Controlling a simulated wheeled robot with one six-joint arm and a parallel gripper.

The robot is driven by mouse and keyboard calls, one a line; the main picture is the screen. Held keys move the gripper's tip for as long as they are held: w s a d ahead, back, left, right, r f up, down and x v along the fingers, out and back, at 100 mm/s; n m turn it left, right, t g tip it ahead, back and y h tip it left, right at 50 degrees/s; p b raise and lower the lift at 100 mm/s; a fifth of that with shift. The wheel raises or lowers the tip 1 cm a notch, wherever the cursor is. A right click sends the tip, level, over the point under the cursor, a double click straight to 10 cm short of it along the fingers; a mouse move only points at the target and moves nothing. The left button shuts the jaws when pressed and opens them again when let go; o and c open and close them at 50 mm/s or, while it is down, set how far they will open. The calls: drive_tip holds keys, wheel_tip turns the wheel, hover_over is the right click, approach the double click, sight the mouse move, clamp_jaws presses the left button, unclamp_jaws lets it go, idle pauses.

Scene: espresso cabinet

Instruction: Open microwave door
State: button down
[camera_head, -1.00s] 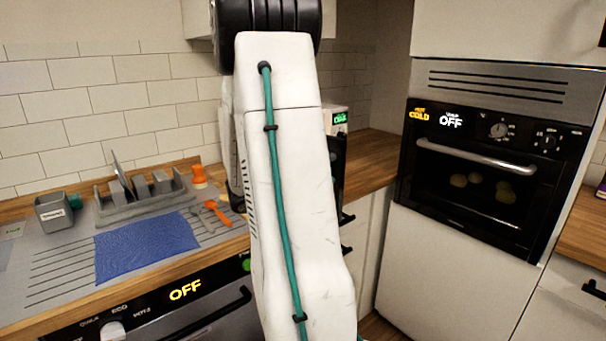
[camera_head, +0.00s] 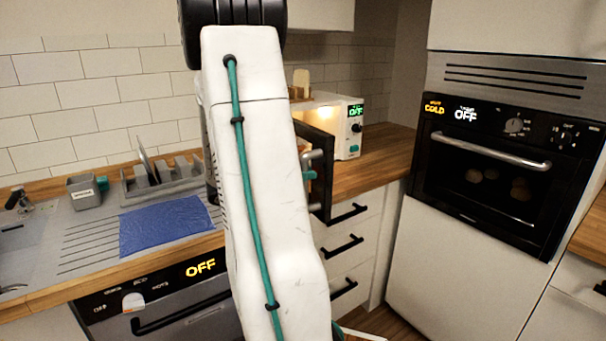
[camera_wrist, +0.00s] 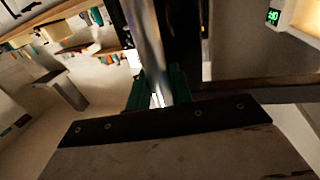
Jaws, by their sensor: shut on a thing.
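The white microwave (camera_head: 350,147) stands on the wooden counter behind my arm, with a green OFF display. Its dark door (camera_head: 322,205) stands open, swung out from the front, and warm light shows in the cavity. My gripper (camera_head: 311,166) shows as teal fingers beside my white arm link, at the door's handle. In the wrist view the teal fingers of my gripper (camera_wrist: 158,92) are shut on the silver bar handle (camera_wrist: 146,45). My arm hides much of the microwave and door.
A built-in oven (camera_head: 480,180) is at the right. White drawers (camera_head: 340,245) with black handles are below the counter. A dish rack (camera_head: 165,182), grey cup (camera_head: 84,191) and blue cloth (camera_head: 165,226) lie left of my arm, above a dishwasher (camera_head: 165,295).

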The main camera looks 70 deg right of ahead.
drive_tip(key=c, duration=1.3)
unclamp_jaws()
drive_tip(key=v, duration=0.7)
drive_tip(key=shift+w+a, duration=0.25)
drive_tip(key=shift+w, duration=0.05)
